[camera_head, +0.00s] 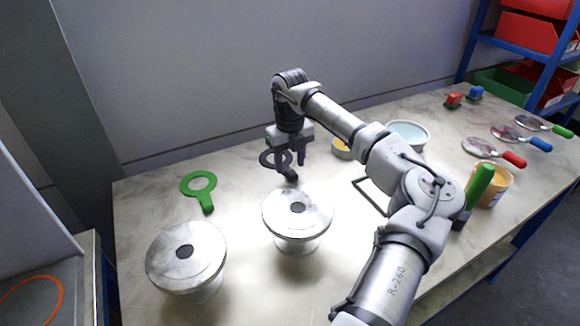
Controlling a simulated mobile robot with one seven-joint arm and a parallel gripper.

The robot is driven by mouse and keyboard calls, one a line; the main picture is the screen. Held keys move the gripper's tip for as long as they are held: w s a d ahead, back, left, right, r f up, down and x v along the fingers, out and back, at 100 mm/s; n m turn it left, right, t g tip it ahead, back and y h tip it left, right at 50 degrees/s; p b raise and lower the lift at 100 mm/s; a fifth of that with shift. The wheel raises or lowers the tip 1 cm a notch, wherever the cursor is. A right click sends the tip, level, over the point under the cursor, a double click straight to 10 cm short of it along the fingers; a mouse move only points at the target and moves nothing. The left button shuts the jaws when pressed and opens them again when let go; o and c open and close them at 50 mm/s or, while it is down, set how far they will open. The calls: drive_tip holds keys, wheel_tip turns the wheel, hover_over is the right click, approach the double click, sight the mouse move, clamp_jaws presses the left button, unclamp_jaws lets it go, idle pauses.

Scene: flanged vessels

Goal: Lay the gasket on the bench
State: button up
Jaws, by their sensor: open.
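A dark grey ring-shaped gasket with a short tab (289,176) is at the back middle of the bench (335,215), behind a flanged vessel. A green gasket (206,200) with a tab lies flat on the bench further left. My gripper (292,160) points down over the dark gasket with its fingers apart. The fingers partly cover the ring. I cannot tell whether they touch it, or whether it rests fully on the bench.
Two flanged vessels (297,212) (187,257) stand at the front. A yellow bowl and a pale blue bowl (408,132) stand behind my arm. A yellow tin (490,184) and several round-headed tools (482,147) are at right. An orange ring (58,291) lies on a side surface.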

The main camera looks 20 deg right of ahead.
wheel_tip(320, 180, up, 10)
drive_tip(key=b, duration=0.1)
drive_tip(key=shift+d+r, duration=0.1)
idle(0.3)
